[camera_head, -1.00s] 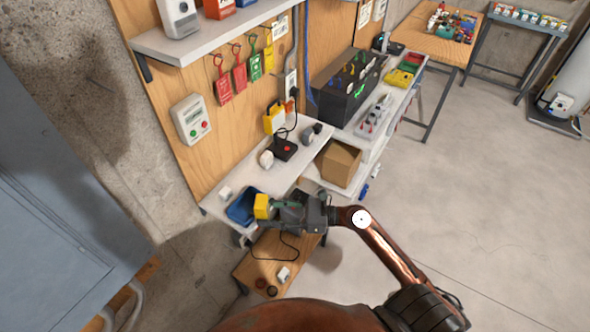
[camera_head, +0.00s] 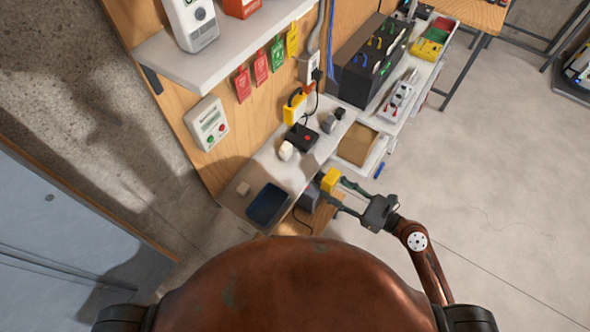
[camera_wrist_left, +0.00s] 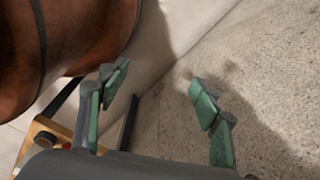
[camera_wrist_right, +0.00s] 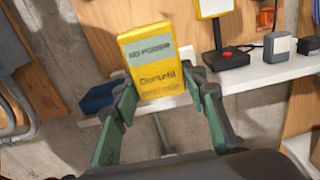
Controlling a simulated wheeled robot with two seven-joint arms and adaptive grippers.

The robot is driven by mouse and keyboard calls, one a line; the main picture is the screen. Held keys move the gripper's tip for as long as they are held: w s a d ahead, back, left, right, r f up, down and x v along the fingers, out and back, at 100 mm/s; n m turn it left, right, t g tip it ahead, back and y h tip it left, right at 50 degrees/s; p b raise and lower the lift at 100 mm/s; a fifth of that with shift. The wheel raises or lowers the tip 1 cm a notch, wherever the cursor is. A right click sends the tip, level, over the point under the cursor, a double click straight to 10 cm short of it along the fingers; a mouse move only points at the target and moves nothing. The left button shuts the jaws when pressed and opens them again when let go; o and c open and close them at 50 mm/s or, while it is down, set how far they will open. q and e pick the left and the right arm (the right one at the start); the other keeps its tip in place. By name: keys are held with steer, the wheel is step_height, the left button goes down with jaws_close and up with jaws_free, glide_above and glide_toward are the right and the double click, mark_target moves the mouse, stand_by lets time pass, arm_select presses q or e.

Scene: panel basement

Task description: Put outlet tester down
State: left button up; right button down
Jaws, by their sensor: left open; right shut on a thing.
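The yellow outlet tester (camera_head: 329,179) is held upright in my right gripper (camera_head: 341,190), above the front edge of the grey bench (camera_head: 228,199). In the right wrist view the tester (camera_wrist_right: 157,62) faces me, with a grey display reading "NO POWER". The fingers of my right gripper (camera_wrist_right: 162,92) are shut on its lower sides. A dark blue tray (camera_head: 268,205) lies on the near end of the bench, left of the tester; part of it (camera_wrist_right: 98,97) shows behind the tester. My left gripper (camera_wrist_left: 154,86) is open and empty, facing the concrete; it is outside the head view.
A cardboard box (camera_head: 357,145) sits to the right. Bare bench surface surrounds the tray.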

steer(key=s+a+r+p, duration=0.4)
steer(key=s+a+r, duration=0.1)
steer(key=a+r, duration=0.15)
steer(key=b, duration=0.1)
glide_above(295, 181)
steer(key=f, duration=0.5)
steer(key=s+f, duration=0.1)
steer(key=f, duration=0.1)
steer(key=shift+d+f, duration=0.15)
steer(key=shift+f, duration=0.25)
steer(key=shift+w+f, duration=0.2)
steer(key=f+b, duration=0.1)
steer(key=f, duration=0.2)
steer(key=shift+w+f+b, duration=0.15)
steer(key=shift+w+b, duration=0.2)
steer(key=shift+f, duration=0.25)
arm_select(q)
steer(key=r, duration=0.1)
steer(key=a+r, duration=0.1)
steer(key=r, duration=0.1)
steer(key=shift+s, duration=0.1)
steer(key=shift+f, duration=0.1)
